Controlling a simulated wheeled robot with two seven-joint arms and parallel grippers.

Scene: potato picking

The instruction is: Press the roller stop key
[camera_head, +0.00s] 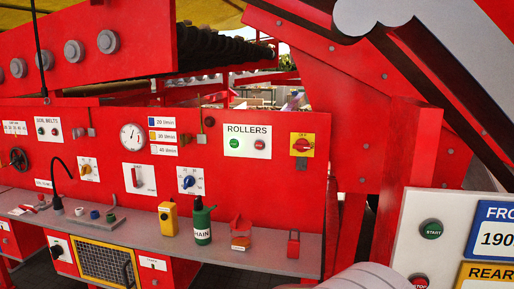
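The ROLLERS panel (247,133) is a white plate on the red machine wall, right of centre. It carries a green key (234,143) on the left and a red roller stop key (260,145) on the right. Nothing covers either key. Neither of my grippers shows. A pale rounded part at the bottom edge, right of centre, looks like one of my arm links; its gripper end cannot be seen.
A grey shelf (135,228) below the panel holds a yellow box (168,218), a green bottle (202,222) and red items. A red and yellow rotary switch (302,145) sits right of the panel. A white control board (445,210) stands at the right foreground.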

